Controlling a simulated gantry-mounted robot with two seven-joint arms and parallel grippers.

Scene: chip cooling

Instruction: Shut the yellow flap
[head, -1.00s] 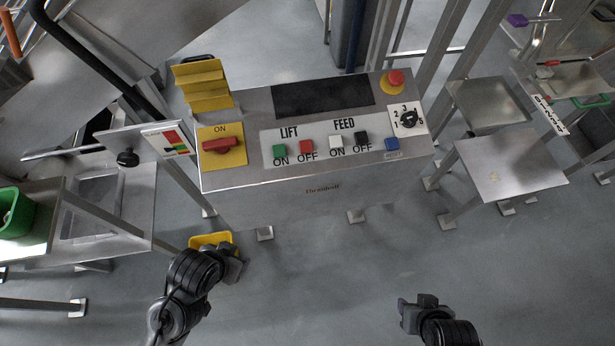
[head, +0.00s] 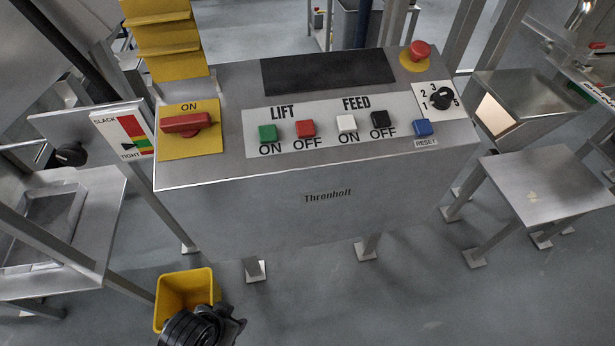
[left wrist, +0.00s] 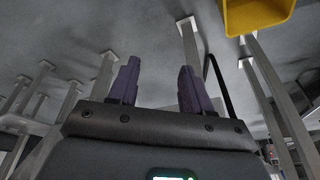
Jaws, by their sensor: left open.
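The yellow flap (head: 163,42) stands raised behind the left end of the control panel, above the red rotary switch (head: 187,124) on its yellow ON plate (head: 170,146). The flap is tilted up and shows ridges across it. My left gripper (head: 232,328) is low at the bottom of the head view, in front of the panel and beside a yellow bin, well away from the flap. In the left wrist view its two purple-tipped fingers (left wrist: 157,88) are apart with nothing between them. My right gripper is out of view.
The panel (head: 325,190) carries green, red, white, black and blue buttons, a selector knob (head: 442,98) and a red emergency button (head: 420,51). The yellow bin (head: 184,296) stands on the floor; it also shows in the left wrist view (left wrist: 258,15). Metal tables flank the panel.

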